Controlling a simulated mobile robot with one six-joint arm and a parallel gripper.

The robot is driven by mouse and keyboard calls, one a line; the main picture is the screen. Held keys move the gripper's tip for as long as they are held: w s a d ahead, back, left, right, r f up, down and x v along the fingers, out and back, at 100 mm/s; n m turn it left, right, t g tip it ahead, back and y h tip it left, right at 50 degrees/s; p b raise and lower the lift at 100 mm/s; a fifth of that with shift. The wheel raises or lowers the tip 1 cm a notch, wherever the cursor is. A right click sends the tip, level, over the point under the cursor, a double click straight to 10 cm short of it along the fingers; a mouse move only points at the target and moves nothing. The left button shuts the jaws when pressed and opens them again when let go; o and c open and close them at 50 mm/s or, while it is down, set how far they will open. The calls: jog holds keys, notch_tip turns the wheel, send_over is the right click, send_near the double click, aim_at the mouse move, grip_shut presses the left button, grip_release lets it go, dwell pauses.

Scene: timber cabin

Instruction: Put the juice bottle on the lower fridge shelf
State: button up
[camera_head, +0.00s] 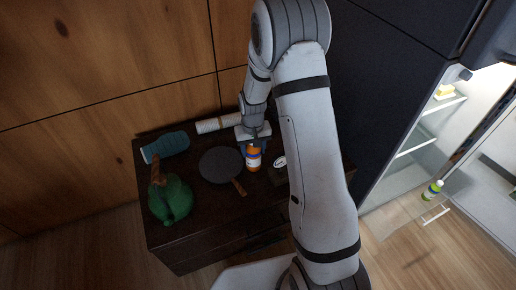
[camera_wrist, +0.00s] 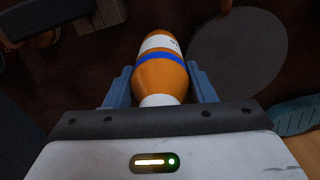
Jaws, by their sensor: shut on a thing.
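The juice bottle (camera_head: 253,160) is orange with a white and blue band. My gripper (camera_head: 253,147) is shut on it above the dark wooden cabinet; I cannot tell whether its base touches the top. In the wrist view the bottle (camera_wrist: 162,75) lies between the two blue-grey fingers of my gripper (camera_wrist: 162,86), its white cap end nearest the camera. The fridge stands open at the right, away from my gripper. Its lower shelf (camera_head: 416,143) is a pale panel that looks bare where visible; part of the interior is cut off or hidden.
On the cabinet top (camera_head: 205,215) are a dark round pan (camera_head: 220,164), a green lumpy object (camera_head: 173,202), a teal cylinder (camera_head: 166,146) and a white roll (camera_head: 218,123). A yellow item (camera_head: 444,91) is on the upper fridge shelf. A green bottle (camera_head: 432,190) is at the fridge door.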

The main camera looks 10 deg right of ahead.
jog(key=shift+f, duration=0.15)
jog(key=o, duration=1.2)
jog(key=shift+c, duration=0.2)
